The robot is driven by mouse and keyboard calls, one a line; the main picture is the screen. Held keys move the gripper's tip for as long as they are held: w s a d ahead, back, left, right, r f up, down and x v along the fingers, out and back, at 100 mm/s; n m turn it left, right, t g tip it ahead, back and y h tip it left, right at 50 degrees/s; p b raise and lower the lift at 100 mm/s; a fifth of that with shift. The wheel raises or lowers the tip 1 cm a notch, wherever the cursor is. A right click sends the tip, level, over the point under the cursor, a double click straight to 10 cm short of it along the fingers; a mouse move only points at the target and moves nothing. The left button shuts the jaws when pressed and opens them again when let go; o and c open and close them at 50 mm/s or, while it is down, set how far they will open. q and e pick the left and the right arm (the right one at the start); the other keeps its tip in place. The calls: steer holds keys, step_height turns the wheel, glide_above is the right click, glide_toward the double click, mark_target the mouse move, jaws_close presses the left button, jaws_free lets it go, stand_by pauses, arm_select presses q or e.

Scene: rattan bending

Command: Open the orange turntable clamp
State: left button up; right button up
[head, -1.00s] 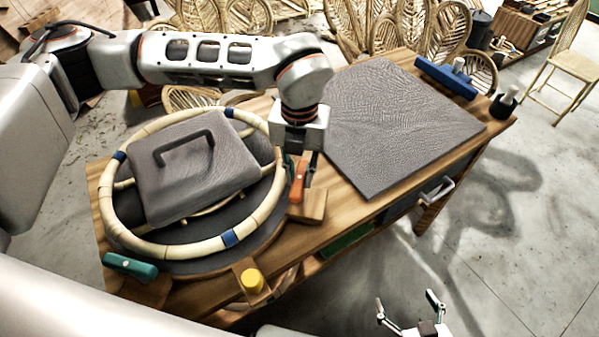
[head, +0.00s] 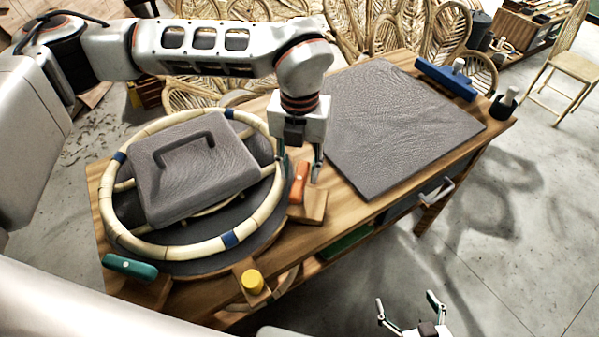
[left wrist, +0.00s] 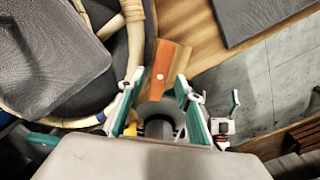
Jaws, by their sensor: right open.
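The orange turntable clamp (head: 299,183) is a lever on a wooden block at the right edge of the round turntable (head: 200,262). It also shows in the left wrist view (left wrist: 163,62), ahead of the fingers. My left gripper (head: 300,174) is open, with its two fingers spread on either side of the top of the clamp; contact cannot be told. The fingers also show in the left wrist view (left wrist: 160,94). My right gripper (head: 408,302) is open and empty, low in the head view, away from the table.
A pale rattan ring (head: 155,247) with blue bands lies on the turntable around a grey handled block (head: 195,168). A green clamp (head: 130,267) and a yellow knob (head: 252,281) sit at the front edge. A grey mat (head: 400,120) covers the table's right part.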

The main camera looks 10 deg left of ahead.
arm_select(q)
step_height(320, 180, up, 10)
stand_by(0.3)
steer(key=shift+s+f, duration=0.1)
steer(key=shift+f, duration=0.05)
stand_by(0.3)
